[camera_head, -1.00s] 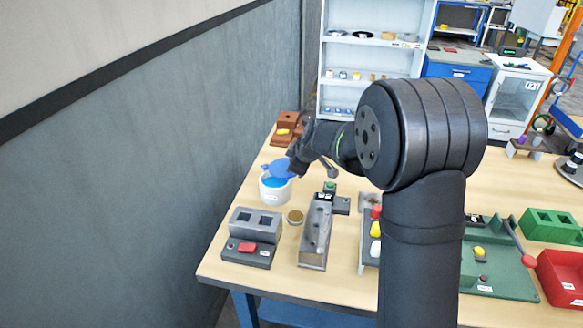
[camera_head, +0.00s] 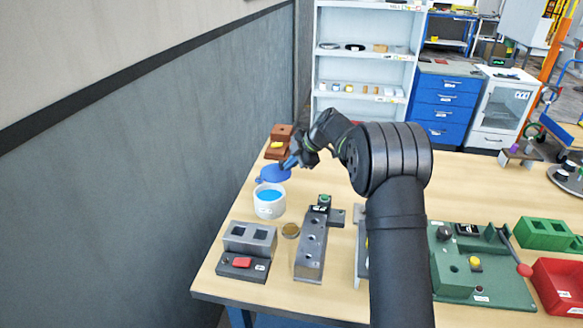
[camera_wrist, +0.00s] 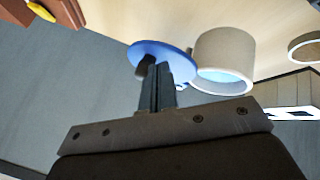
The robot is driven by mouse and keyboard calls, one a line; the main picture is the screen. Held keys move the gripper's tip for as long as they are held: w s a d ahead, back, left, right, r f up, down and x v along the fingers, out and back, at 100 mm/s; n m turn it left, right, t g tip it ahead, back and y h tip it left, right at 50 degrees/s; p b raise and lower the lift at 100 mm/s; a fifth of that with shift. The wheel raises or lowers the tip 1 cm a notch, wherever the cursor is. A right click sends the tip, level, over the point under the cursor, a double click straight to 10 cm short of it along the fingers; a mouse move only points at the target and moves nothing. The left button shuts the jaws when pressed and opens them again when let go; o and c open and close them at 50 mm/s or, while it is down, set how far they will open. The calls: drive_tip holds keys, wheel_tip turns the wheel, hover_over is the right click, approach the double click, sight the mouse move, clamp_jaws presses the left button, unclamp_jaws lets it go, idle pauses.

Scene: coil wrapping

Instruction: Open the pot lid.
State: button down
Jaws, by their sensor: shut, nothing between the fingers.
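The white pot (camera_head: 269,206) stands near the left edge of the table, and its blue inside shows. Its blue lid (camera_head: 272,174) is swung up off the mouth on the far side of the pot. My gripper (camera_head: 287,164) is shut and empty beside the lid's upper right edge. In the wrist view the lid (camera_wrist: 165,52) is tilted beside the pot (camera_wrist: 226,58), next to the pot's rim. My closed fingers (camera_wrist: 157,72) overlap the lid there; whether they touch it I cannot tell. A dark knob on the lid shows just left of the fingertips.
A brown block (camera_head: 278,142) with a yellow piece stands behind the lid. A grey two-hole block (camera_head: 250,238), a round brown-topped piece (camera_head: 291,230) and a grey fixture (camera_head: 312,246) stand in front of the pot. The wall (camera_head: 150,200) runs along the table's left side.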

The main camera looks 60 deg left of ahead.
drive_tip(key=shift+w+a, duration=0.1)
drive_tip(key=shift+a, duration=0.4)
idle(0.3)
drive_tip(key=shift+w+d, duration=0.1)
drive_tip(key=shift+d, duration=1.7)
drive_tip(key=v, duration=1)
drive_tip(key=shift+w, duration=0.35)
